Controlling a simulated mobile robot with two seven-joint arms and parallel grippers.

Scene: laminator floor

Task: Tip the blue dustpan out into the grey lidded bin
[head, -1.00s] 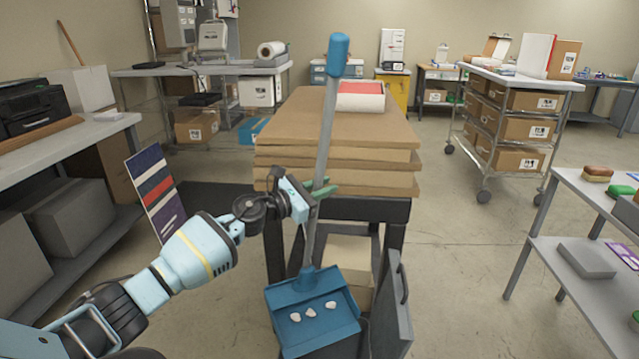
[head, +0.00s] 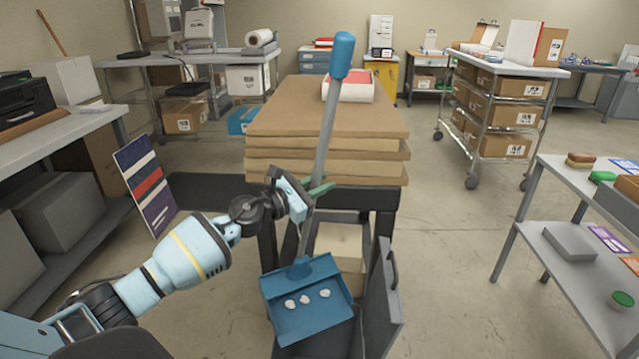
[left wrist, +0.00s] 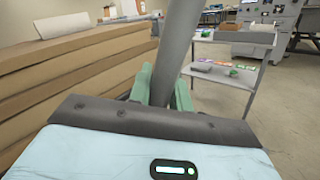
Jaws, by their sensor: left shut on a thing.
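The blue dustpan (head: 335,318) has a long grey pole with a blue grip end and holds three small whitish lumps (head: 307,299). My left gripper (head: 315,190) is shut on the pole, which leans slightly; the grey pole also shows between the green fingers (left wrist: 165,92) in the left wrist view (left wrist: 180,45). A dark grey upright panel with a handle (head: 383,305), which looks like the bin's raised lid, stands just right of the pan. The pan hangs in front of the dark bin body and hides most of it; I cannot tell whether they touch. My right gripper is not in view.
A table with stacked brown boards (head: 325,115) stands right behind the dustpan. A striped panel (head: 147,187) leans at the left bench. A grey shelf unit (head: 510,215) stands at right, with open floor (head: 440,270) between.

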